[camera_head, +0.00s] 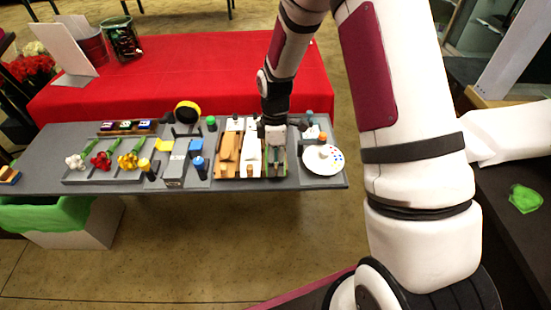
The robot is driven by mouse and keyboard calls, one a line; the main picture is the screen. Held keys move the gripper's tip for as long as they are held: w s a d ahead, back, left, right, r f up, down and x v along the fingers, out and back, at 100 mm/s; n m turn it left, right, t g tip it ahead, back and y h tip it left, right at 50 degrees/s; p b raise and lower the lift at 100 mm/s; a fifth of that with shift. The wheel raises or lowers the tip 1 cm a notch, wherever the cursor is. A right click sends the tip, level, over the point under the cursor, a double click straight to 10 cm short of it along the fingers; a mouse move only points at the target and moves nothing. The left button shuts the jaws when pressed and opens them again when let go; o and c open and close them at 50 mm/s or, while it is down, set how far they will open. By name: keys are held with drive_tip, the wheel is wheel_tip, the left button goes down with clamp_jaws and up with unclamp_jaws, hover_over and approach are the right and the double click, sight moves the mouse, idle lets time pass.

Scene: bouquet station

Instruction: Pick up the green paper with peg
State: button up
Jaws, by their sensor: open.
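My gripper (275,143) points down over the right end of a tray on the grey table (325,179). Beneath it, thin green edges of the green paper (286,163) show, with a small tan peg (279,172) at its near end. My gripper hides most of this paper, so I cannot tell whether the fingers touch it. The fingers are open. To the left in the same tray lie a white paper roll (250,150) and a brown paper roll (229,148), each with a tan peg at its near end.
A white round palette (322,159) stands close on the right. Blue and black bottles (199,167) stand left of the paper tray. Several flowers (101,160) lie in a tray at left. A red-covered table (180,70) is behind.

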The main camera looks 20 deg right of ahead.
drive_tip(key=shift+s+f, duration=0.15)
drive_tip(key=shift+f, duration=0.8)
clamp_jaws()
